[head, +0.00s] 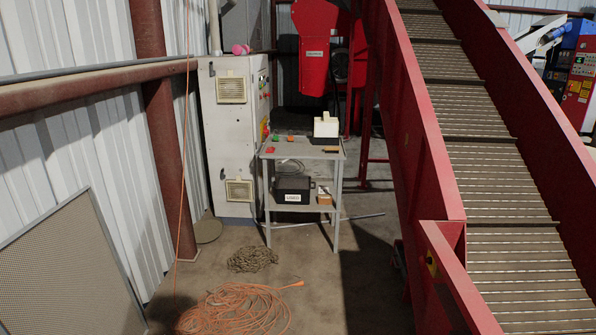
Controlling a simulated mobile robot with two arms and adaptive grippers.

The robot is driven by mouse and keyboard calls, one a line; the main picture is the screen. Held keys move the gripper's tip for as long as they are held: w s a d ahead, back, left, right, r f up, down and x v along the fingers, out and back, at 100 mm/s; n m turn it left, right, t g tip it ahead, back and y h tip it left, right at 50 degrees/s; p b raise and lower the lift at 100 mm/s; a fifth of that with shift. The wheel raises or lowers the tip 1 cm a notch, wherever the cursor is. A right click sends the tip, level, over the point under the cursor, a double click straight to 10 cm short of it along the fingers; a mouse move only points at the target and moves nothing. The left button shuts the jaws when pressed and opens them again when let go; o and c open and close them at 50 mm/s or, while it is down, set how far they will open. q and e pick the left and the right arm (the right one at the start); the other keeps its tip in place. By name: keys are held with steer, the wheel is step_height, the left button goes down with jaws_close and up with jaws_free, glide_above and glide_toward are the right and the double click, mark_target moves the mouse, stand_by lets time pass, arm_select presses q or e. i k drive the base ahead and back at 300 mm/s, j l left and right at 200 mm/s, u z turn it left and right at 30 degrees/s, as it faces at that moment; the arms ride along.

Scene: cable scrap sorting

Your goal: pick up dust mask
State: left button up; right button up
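I cannot make out a dust mask with certainty. A small pink object (240,49) sits on top of the pale electrical cabinet (228,135); it is too small to tell what it is. A white box-like object (326,125) stands at the back right of the grey metal cart's top (300,150). Small red and green items (270,150) lie at the left of the cart's top. Neither of my grippers is in view.
A black labelled box (293,190) stands on the cart's lower shelf. A chain (252,259) and an orange cable coil (235,308) lie on the floor in front. A red-sided conveyor (440,180) rises at right. A mesh panel (70,270) leans at left.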

mark_target(237, 50)
steer(key=i, duration=1.95)
steer(key=i+l+u, duration=0.15)
steer(key=i+u, duration=0.15)
steer(key=i, duration=1.45)
